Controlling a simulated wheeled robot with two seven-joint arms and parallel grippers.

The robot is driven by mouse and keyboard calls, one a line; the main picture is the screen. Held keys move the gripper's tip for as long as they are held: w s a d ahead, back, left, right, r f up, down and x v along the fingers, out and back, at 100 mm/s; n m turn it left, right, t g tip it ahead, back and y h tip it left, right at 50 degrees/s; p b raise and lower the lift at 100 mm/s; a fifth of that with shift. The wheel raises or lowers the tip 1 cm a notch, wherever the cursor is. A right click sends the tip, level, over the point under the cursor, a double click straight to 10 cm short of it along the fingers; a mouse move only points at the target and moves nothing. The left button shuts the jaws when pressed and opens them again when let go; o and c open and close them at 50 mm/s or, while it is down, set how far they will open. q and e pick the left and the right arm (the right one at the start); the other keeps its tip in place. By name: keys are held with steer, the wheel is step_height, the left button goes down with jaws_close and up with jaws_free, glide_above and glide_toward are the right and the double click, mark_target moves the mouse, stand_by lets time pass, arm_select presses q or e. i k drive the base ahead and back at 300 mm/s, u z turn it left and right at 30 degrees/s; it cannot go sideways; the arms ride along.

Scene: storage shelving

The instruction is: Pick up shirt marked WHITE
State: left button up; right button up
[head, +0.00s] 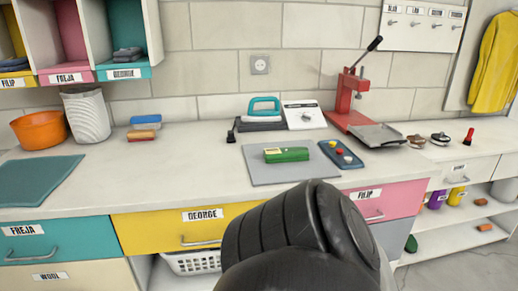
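No shirt with a readable WHITE label shows in the head view. A yellow shirt or jacket (495,66) hangs on the right wall, cut by the picture's right edge. A small stack of folded dark grey cloth (128,54) lies in the teal wall compartment marked GEORGE. More folded dark cloth (13,65) lies in the yellow compartment marked FILIP, at the left edge. A black rounded part of my own arm fills the bottom middle and hides some of the drawer fronts. Neither gripper's fingers show.
The pale counter (180,180) holds an orange bowl (40,129), a ribbed white bin (86,114), a teal iron (264,108), a green box (287,155) on a grey mat, and a red press (349,98). A white basket (192,263) sits underneath.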

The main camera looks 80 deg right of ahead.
mark_target(296, 154)
steer(key=z, duration=1.1)
steer(key=i, duration=0.3)
steer(key=z, duration=1.7)
